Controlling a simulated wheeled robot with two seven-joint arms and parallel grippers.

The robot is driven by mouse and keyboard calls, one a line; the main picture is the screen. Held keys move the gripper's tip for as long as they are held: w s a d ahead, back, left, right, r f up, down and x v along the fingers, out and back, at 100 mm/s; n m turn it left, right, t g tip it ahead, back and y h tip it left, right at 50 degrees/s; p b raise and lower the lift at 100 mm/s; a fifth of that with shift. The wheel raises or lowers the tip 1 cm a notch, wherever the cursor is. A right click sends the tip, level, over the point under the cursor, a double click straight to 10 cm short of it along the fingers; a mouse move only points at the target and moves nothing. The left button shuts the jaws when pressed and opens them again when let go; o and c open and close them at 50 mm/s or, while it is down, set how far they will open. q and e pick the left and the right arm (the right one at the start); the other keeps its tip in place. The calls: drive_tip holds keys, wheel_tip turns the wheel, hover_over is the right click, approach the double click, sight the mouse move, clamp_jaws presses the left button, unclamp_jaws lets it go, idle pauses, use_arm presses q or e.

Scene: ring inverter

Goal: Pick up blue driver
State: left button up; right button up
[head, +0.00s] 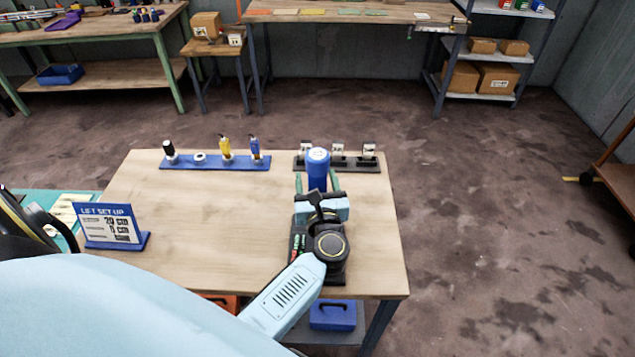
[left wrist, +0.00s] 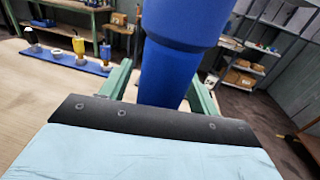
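A slim blue driver (head: 255,149) stands upright at the right end of a blue rack (head: 215,164) at the back of the table. A yellow driver (head: 226,148) stands beside it. My left gripper (head: 318,183) is to the right of the rack, its green fingers apart on either side of a thick blue cylinder (head: 318,166) with a pale top. The left wrist view shows the cylinder (left wrist: 168,75) close up between the fingers, with a narrow gap at the left finger. Its lower end is hidden by my gripper. My right gripper is not in view.
A black rack (head: 352,163) with labelled holders stands behind the cylinder. A black-handled tool (head: 169,150) stands at the blue rack's left end. A setup sign (head: 108,228) stands at the left. The wooden tabletop (head: 210,225) is clear in the middle.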

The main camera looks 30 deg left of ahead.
use_arm(q)
drive_tip(key=c, duration=1)
drive_tip(key=shift+r, duration=0.1)
drive_tip(key=shift+c, duration=0.5)
